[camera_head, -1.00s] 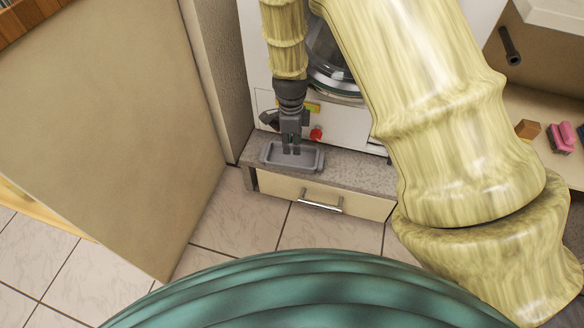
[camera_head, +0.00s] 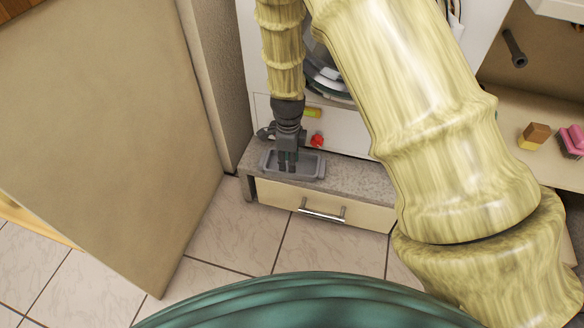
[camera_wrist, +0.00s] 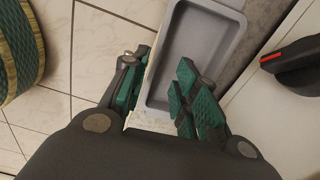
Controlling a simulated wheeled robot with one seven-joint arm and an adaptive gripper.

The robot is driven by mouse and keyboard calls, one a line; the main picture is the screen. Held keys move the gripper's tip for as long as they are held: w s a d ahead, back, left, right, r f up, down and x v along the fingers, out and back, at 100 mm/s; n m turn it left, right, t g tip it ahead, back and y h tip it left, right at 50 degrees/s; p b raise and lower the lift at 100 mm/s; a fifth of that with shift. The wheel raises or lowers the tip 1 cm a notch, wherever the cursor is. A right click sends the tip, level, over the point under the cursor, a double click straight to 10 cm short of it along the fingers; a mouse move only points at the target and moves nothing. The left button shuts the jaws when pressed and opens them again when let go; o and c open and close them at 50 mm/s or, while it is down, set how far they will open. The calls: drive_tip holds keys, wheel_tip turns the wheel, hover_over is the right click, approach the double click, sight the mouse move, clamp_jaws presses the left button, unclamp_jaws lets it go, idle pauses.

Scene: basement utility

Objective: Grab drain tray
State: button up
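The drain tray (camera_head: 311,166) is a shallow grey rectangular tray. It sits on the speckled grey ledge above a drawer, in front of a white machine. My gripper (camera_head: 287,169) points down at the tray's near side, left of its middle. In the wrist view, the tray (camera_wrist: 197,42) runs up from between the fingers, and my gripper (camera_wrist: 157,92) is open with green-padded fingers. The left finger is outside the tray's long rim and the right finger is over its inside. Whether either finger touches the tray I cannot tell.
A drawer handle (camera_head: 322,215) sticks out below. A beige panel (camera_head: 105,130) stands at left. The tiled floor (camera_head: 235,225) in front is clear.

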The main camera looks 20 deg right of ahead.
drive_tip(key=shift+s+f+b, duration=0.15)
drive_tip(key=shift+f+b, duration=0.6)
drive_tip(key=shift+f, duration=0.4)
drive_tip(key=shift+s+f+b, duration=0.15)
drive_tip(key=shift+f+b, duration=0.55)
drive_tip(key=shift+f, duration=0.45)
clamp_jaws()
